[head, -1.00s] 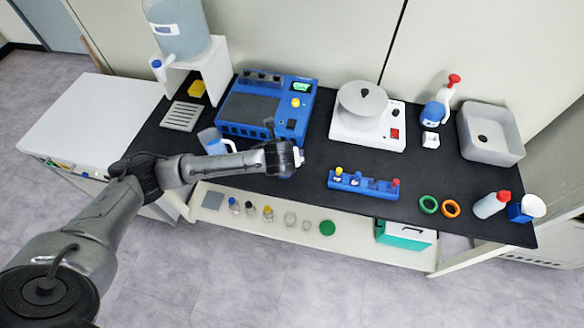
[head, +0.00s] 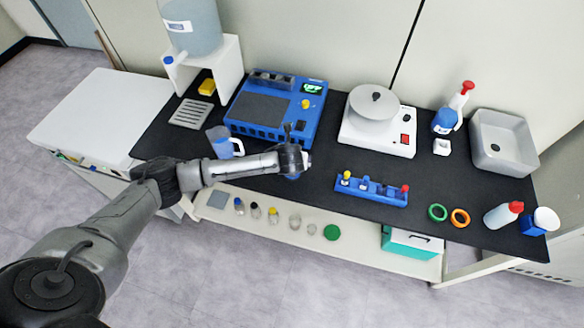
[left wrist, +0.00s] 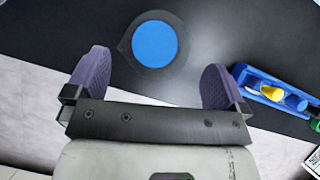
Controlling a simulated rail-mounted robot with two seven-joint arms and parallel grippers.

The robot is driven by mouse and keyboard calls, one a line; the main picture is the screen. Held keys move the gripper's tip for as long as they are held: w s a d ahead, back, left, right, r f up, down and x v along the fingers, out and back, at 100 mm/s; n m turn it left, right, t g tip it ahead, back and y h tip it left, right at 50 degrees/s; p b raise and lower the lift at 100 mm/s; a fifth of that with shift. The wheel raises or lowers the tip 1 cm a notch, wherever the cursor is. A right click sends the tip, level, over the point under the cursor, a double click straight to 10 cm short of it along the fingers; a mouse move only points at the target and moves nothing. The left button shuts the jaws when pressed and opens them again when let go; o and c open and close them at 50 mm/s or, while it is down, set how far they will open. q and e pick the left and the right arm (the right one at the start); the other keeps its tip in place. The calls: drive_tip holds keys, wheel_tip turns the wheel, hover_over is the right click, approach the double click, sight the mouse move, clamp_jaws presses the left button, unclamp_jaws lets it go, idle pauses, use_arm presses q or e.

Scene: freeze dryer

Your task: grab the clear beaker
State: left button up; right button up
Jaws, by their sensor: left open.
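A round, see-through vessel with a pouring lip and a blue disc of contents (left wrist: 155,43) shows from above in the left wrist view; it looks like the clear beaker. It stands on the black bench top, just beyond and between my left fingertips, not gripped. My left gripper (left wrist: 157,76) is open, with its two purple-grey fingers apart on either side. In the head view my left gripper (head: 293,162) is over the bench, left of the blue rack, and mostly hides what lies beneath it. My right gripper is in neither view.
The blue rack (head: 369,190) with coloured pegs is right of my left gripper. A pale blue jug (head: 222,143) stands to its left, and a blue machine (head: 272,106) behind. Several small jars stand on the lower shelf (head: 350,238). A balance-like device (head: 376,123) stands farther back.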

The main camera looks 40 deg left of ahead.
use_arm(q)
drive_tip(key=b+x, duration=0.1)
drive_tip(key=x, duration=0.4)
drive_tip(key=shift+a, duration=0.1)
drive_tip(key=shift+s+r, duration=0.1)
drive_tip(key=shift+c, duration=0.5)
drive_tip(key=c, duration=0.9)
drive_tip(key=shift+c, duration=0.5)
drive_tip(key=shift+r, duration=0.2)
